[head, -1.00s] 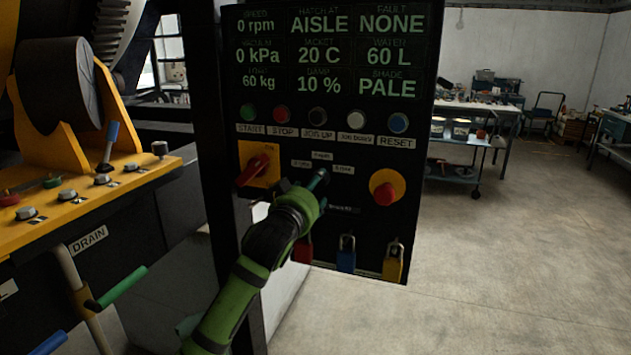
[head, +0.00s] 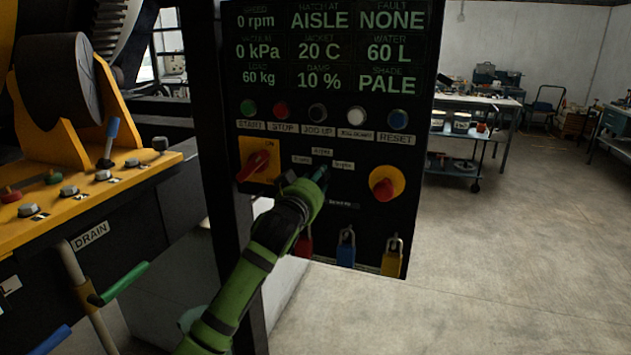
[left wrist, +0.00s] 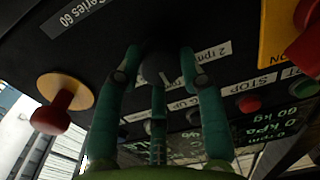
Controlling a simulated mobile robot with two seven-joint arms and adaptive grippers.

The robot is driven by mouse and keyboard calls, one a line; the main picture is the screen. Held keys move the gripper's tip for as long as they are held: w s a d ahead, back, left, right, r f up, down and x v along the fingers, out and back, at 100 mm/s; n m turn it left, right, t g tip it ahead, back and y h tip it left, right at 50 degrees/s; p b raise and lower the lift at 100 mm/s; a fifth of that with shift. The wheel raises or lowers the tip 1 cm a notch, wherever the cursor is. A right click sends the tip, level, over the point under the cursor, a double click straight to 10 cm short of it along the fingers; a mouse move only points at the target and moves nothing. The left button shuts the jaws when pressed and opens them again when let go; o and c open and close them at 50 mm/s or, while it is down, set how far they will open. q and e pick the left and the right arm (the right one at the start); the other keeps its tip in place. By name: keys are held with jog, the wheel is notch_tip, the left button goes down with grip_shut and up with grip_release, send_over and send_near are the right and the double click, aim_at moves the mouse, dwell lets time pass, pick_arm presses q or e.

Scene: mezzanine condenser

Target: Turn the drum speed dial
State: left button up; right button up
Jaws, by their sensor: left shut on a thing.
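The drum speed dial (left wrist: 158,68) is a dark round knob on the black control panel (head: 352,222). In the left wrist view a pale mark shows on it, and a label reading "2 rpm" sits beside it. My left gripper (left wrist: 160,62) has its green fingers around the dial and is shut on it. In the head view my left gripper (head: 317,178) is at the panel's lower middle and hides most of the dial. The display (head: 322,50) reads speed 0 rpm. My right gripper is not in view.
A red rotary switch (head: 252,166) on a yellow plate is left of the dial. A red mushroom button (head: 384,187) is to the right. A row of push buttons (head: 317,112) runs above. Padlocks (head: 346,252) hang below. Open floor (head: 500,270) lies to the right.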

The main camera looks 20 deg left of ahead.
pick_arm(q)
jog(key=n+p, duration=0.5)
jog(key=n, duration=0.6)
jog(key=shift+r, duration=0.1)
jog(key=shift+n, duration=0.5)
dwell(0.4)
jog(key=o, duration=1.1)
jog(key=shift+w, duration=0.1)
jog(key=shift+o, duration=0.2)
